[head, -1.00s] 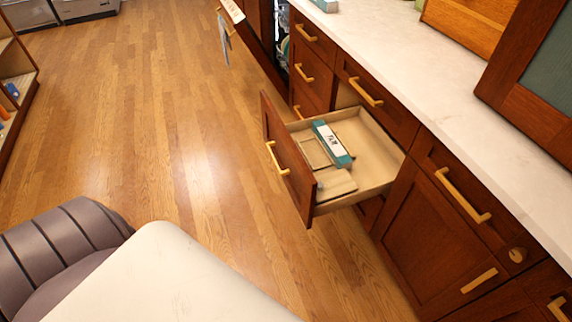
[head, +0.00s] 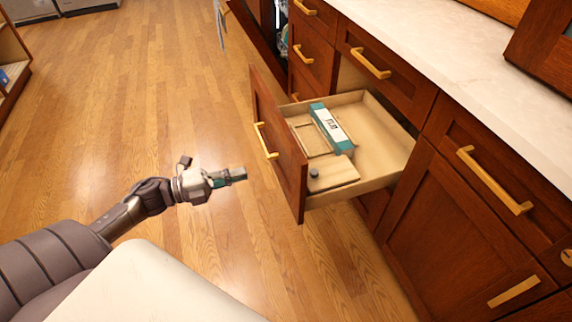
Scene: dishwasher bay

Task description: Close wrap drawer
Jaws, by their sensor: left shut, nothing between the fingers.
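The wrap drawer (head: 279,143) is pulled out from the dark wood cabinet, its brass handle (head: 265,141) facing left. Inside it lie a teal and white film box (head: 331,128) and a pale wooden board with a dark knob (head: 331,172). My left gripper (head: 240,174) is shut and empty. In the picture it sits to the left of the drawer front, a little below the handle, with a gap between them. My right gripper is not in view.
The pale countertop (head: 455,65) runs above the cabinets on the right. Closed drawers and a cabinet door (head: 450,225) flank the open drawer. An open dishwasher (head: 255,40) is at the top. The wood floor (head: 150,110) on the left is clear.

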